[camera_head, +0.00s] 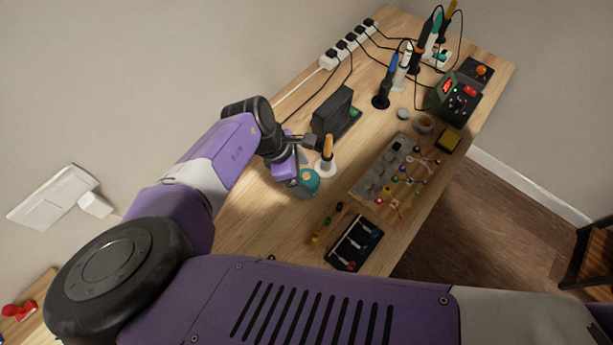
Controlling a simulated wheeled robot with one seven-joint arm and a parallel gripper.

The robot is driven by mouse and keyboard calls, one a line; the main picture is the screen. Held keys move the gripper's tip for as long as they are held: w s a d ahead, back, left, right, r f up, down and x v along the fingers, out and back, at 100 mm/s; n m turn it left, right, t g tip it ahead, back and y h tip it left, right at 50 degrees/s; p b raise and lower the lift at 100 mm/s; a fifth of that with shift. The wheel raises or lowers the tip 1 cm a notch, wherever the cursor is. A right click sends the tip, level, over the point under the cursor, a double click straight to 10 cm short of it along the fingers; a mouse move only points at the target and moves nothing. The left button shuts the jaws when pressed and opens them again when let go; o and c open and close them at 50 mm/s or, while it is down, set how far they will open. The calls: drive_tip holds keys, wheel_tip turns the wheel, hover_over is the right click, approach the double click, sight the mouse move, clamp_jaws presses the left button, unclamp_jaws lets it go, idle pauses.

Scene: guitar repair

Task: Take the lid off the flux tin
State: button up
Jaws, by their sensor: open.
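My gripper (293,174) is over the left middle of the workbench (245,225), pointing down. It is open, but its fingertips are small and partly hidden by the wrist. A teal round container (308,182) with a brownish top is right beside the gripper; I cannot tell whether they touch. A small flat grey round tin (403,113) lies farther back on the bench, apart from the gripper. A round dish or tin (424,124) is just right of it. No label is readable, so I cannot tell which one is the flux tin.
An orange-handled tool in a white stand (326,160) and a dark upright box (333,112) are close to the gripper. A tray of parts (393,178) and a black tool case (355,243) lie to the right. A soldering station (455,98) and a power strip (347,45) are farther back.

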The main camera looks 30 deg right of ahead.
drive_tip(key=c, duration=1.5)
